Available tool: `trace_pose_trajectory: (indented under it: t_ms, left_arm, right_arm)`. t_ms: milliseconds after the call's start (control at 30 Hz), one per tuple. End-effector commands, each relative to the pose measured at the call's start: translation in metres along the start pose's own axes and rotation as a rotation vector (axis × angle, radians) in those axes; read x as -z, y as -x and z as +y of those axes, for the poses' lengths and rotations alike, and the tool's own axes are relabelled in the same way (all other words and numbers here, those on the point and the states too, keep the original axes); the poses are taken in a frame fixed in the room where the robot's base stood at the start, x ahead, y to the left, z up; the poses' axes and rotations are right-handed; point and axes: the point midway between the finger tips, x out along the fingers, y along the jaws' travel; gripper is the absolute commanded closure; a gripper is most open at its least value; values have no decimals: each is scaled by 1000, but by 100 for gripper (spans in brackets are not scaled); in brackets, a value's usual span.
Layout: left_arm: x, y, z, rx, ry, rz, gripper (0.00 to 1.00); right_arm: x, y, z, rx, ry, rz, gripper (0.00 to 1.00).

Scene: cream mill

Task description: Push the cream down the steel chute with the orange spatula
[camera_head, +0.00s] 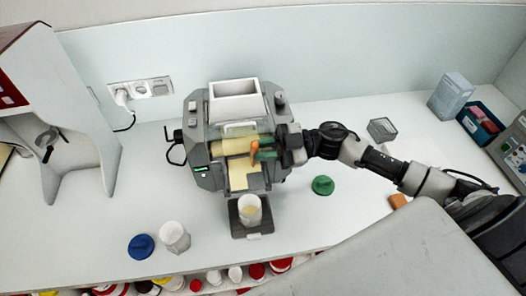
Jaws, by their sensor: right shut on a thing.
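The mill (201,148) stands on the counter with a white hopper on top. Yellow cream (238,175) covers its rollers and the chute below them. The steel chute (256,184) shows only in part under the cream. My right gripper (269,148) reaches in from the right at the mill's front and is shut on the orange spatula (254,152). The spatula is over the upper chute by the lower roller; whether it touches the cream is unclear. A white jar (250,212) stands below the chute with some yellowish cream inside. My left gripper is not in view.
The jar stands on a dark platform (238,230). Another white jar (174,237) and a blue lid (141,246) are left of it. Shelved jars (257,270) show below the front edge.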

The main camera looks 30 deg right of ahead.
Motion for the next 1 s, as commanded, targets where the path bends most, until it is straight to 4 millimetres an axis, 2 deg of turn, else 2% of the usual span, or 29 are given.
trace_pose_trajectory:
  t_ms: [167,367,733,1000]
  left_arm:
    - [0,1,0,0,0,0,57]
    - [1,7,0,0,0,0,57]
    - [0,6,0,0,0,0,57]
    - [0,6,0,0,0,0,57]
  right_arm:
    - [3,0,2,-2,8,-1,100]
    - [22,0,2,0,9,-1,100]
    - [55,0,1,0,7,-1,100]
    - [61,0,0,-1,3,0,100]
